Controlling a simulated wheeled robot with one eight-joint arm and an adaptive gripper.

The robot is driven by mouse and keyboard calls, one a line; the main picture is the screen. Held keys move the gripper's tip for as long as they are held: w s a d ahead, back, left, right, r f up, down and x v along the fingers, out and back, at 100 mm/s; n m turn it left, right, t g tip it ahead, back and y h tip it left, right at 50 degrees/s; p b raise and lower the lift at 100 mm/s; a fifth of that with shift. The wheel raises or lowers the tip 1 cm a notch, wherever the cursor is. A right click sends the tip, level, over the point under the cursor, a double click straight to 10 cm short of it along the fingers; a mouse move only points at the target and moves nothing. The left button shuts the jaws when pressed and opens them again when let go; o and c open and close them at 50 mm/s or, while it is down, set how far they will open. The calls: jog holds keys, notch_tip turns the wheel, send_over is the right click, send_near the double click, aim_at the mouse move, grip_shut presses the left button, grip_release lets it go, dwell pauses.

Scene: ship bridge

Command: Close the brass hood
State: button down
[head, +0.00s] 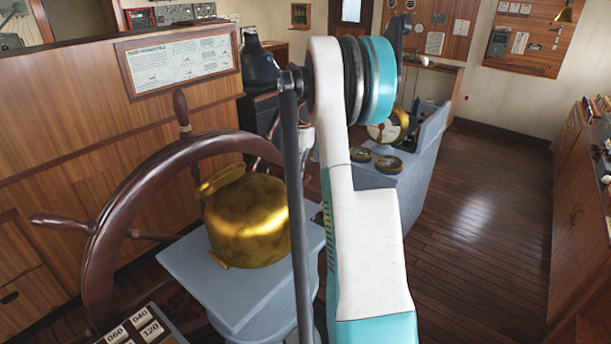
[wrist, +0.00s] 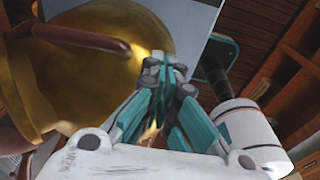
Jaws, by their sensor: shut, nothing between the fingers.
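The brass hood (head: 247,217) is a rounded golden dome on a grey pedestal (head: 205,285) in the head view, just right of the ship's wheel. In the wrist view the brass hood (wrist: 90,75) fills the upper left, close to my gripper (wrist: 166,65). My gripper's fingers are together with nothing between them, their tips at the hood's right side. I cannot tell whether they touch it. My arm hides the gripper and part of the hood's right side in the head view. What lies under the hood is hidden.
The wooden ship's wheel (head: 100,235) stands close left of the hood, and a spoke crosses the hood in the wrist view. A grey console (head: 420,165) with dials stands behind my arm. A wooden cabinet (head: 580,210) lines the right. The plank floor (head: 480,220) between is clear.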

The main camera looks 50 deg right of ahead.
jog(key=d+r, duration=0.2)
jog(key=d, duration=0.7)
jog(key=shift+d+r+b, duration=0.2)
jog(key=shift+d+b, duration=0.15)
jog(key=shift+b, duration=0.05)
